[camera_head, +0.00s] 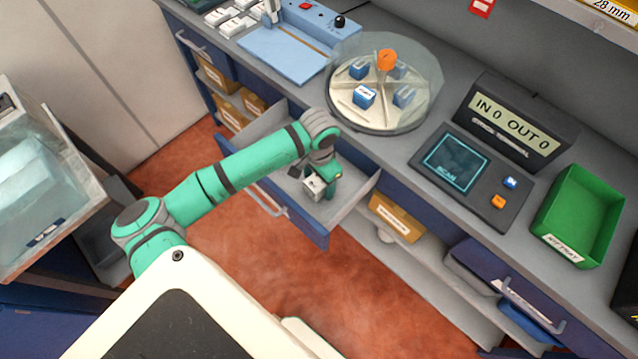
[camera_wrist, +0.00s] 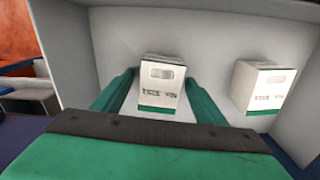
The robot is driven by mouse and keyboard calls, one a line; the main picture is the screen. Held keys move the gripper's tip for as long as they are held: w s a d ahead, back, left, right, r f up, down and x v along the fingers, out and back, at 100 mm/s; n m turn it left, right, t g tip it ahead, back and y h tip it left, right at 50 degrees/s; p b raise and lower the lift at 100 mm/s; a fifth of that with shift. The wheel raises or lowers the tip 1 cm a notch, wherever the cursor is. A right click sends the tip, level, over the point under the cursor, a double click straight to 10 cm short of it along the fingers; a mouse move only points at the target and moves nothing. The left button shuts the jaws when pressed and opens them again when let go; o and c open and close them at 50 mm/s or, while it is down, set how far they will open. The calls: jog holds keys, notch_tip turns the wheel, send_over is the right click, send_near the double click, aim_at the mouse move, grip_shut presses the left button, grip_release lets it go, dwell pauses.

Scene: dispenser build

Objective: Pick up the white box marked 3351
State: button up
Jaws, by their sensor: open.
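Two white boxes with green bands lie in an open drawer (camera_head: 352,196). In the wrist view, one white box (camera_wrist: 161,86) sits between the two green fingers of my gripper (camera_wrist: 158,78), which are open on either side of it. Its printed marking looks upside down and is too blurred to read surely as 3351. The other white box (camera_wrist: 265,88) stands to the right, outside the fingers, with a similar blurred marking. In the head view, my gripper (camera_head: 328,182) reaches down into the drawer, with a white box (camera_head: 313,189) beside its fingers.
The drawer walls (camera_wrist: 62,50) stand close around my gripper. Above the drawer, the counter holds a round carousel (camera_head: 372,112) with blue boxes, a scanner panel (camera_head: 458,160) and a green kit tray (camera_head: 575,220). A lower shelf holds a brown carton (camera_head: 397,217).

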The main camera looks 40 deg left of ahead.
jog(key=shift+f, duration=0.15)
jog(key=c, duration=1.3)
